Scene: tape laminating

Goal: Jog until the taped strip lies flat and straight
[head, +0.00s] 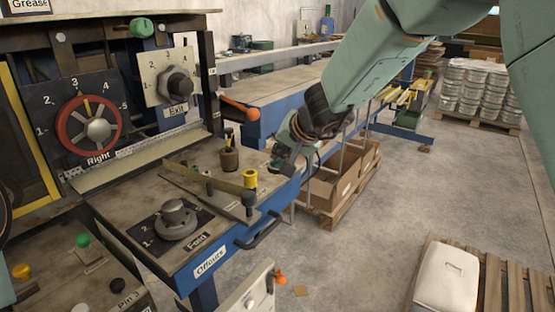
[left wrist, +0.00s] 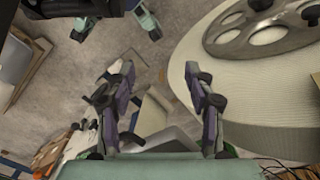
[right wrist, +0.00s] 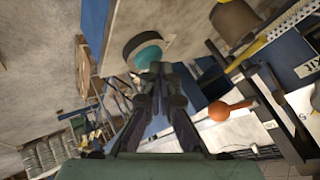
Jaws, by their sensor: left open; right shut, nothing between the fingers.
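No taped strip can be made out clearly. A pale, flat bed (head: 140,160) runs along the machine below the red dial labelled Right (head: 97,127). A brown bar (head: 205,182) lies across the blue-edged table. My right gripper (head: 290,148) is above the right end of this table, clear of the controls. It is shut and empty in the right wrist view (right wrist: 163,82), with an orange ball-ended lever (right wrist: 220,110) to its right. My left gripper (left wrist: 160,82) is open and empty, beside a large pale ribbed round body (left wrist: 250,85); its fingers are outside the head view.
The table carries a Feed knob (head: 175,218), a brown pot (head: 229,159) and a yellow spool (head: 250,179). An Exit knob (head: 178,86) and an orange-ended lever (head: 240,108) stand behind. Cardboard boxes (head: 335,188) sit beyond.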

